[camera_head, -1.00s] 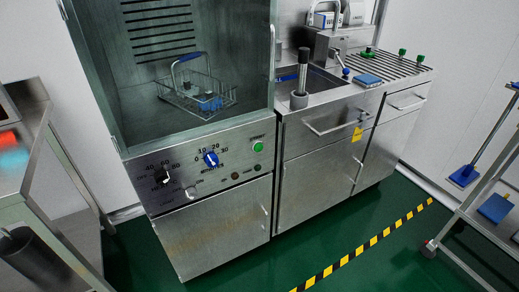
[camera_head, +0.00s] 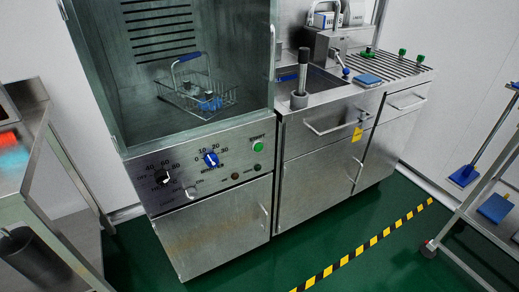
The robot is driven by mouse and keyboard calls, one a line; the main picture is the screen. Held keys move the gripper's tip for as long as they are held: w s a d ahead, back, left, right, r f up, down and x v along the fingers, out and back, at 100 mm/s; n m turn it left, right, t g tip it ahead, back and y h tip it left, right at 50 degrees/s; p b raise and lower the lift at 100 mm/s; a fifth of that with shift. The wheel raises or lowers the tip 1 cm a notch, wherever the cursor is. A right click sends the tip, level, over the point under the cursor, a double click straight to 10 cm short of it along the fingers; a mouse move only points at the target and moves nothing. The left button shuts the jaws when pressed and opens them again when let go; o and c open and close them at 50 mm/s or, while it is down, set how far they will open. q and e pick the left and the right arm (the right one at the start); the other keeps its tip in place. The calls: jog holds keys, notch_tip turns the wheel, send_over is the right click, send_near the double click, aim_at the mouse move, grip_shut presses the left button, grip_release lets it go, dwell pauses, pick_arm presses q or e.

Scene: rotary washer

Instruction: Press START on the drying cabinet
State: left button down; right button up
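The drying cabinet (camera_head: 206,228) stands at the centre left, with a glass-fronted chamber above a sloped control panel. The green START button (camera_head: 258,147) is at the right end of the panel. To its left are a blue minutes knob (camera_head: 211,159) and a black knob (camera_head: 161,177). Small dark indicators sit below the button. A wire basket (camera_head: 196,98) with a blue handle and blue contents is inside the chamber. Neither of my grippers is in view.
A steel sink counter (camera_head: 335,101) adjoins the cabinet on the right. A steel table (camera_head: 22,178) stands at the left edge and a shelf cart (camera_head: 478,222) at the right. The green floor in front is clear, crossed by yellow-black tape (camera_head: 362,249).

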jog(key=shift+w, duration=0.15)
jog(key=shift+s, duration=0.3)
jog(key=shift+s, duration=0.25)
